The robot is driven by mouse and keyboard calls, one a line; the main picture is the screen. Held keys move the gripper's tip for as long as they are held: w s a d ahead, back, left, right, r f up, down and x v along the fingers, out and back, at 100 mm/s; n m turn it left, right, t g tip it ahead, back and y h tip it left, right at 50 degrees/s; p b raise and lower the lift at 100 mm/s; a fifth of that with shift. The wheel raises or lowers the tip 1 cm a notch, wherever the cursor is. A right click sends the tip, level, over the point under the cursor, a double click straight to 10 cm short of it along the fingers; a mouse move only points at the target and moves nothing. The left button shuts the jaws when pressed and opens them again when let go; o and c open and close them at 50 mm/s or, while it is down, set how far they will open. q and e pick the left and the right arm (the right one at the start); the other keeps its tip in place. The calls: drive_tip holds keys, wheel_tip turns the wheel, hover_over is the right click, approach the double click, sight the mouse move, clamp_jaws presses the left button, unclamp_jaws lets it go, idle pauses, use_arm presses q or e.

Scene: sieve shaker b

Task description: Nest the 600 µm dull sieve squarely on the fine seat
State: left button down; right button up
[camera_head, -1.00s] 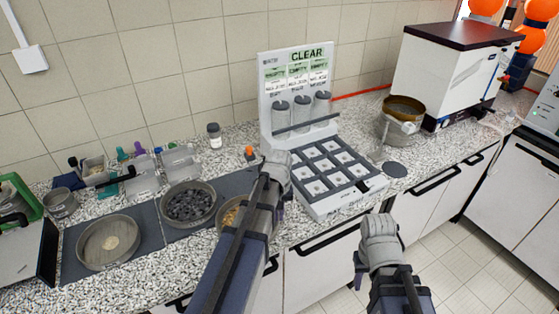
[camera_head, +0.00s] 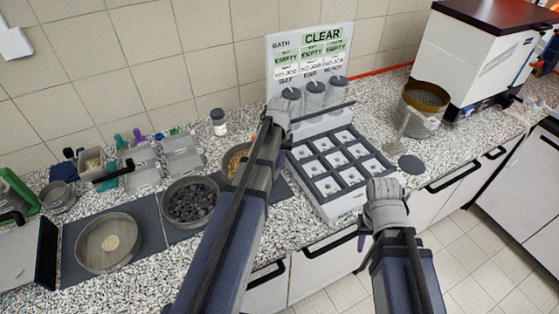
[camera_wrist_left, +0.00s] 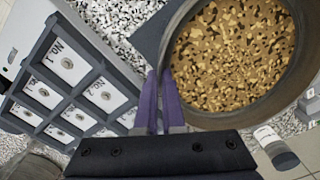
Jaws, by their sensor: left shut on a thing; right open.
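My left gripper (camera_wrist_left: 158,118) is shut on the rim of a round grey sieve or pan with golden-brown grains (camera_wrist_left: 235,58). In the head view this vessel (camera_head: 235,163) is partly hidden behind my left arm. My left gripper (camera_head: 278,112) is in front of the white rack there, its fingertips hard to see. No 600 µm marking is readable on the vessel, and I cannot tell which place is the fine seat. My right gripper (camera_head: 366,212) is open and empty in front of the compartment tray.
A pan of dark lumps (camera_head: 191,202) and a shallow pan (camera_head: 108,243) stand on dark mats at left. The compartment tray (camera_head: 325,210) lies before the white rack (camera_head: 283,60). A brass-coloured round vessel (camera_head: 424,112) stands by the white machine (camera_head: 470,60).

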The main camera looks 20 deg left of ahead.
use_arm(q)
drive_tip(key=shift+f+b, duration=2.75)
drive_tip(key=shift+f, duration=0.15)
drive_tip(key=shift+f+b, duration=0.65)
drive_tip(key=c, duration=0.9)
unclamp_jaws()
drive_tip(key=shift+c, duration=0.2)
wheel_tip(320, 180, up, 7)
drive_tip(key=p, duration=0.7)
drive_tip(key=shift+d, duration=0.1)
